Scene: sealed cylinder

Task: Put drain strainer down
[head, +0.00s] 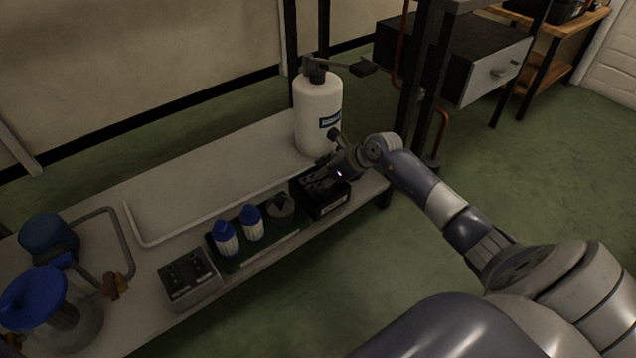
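My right arm comes in from the right, and its gripper (328,172) is over the black box (330,203) at the right end of the bench. The gripper's fingers are small and dark against the box, so I cannot tell whether they are open or shut, or whether they hold anything. I cannot make out the drain strainer for certain. A grey round piece with a dark knob (281,207) sits at the right end of the green tray (262,255), left of the gripper and apart from it. My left gripper is out of view.
Two blue-capped white bottles (227,240) stand in the tray. A control box (189,279) is left of it. A white pump cylinder (317,115) stands behind my gripper. Blue-topped vessels (38,300) are at far left. The back bench surface (190,190) is clear.

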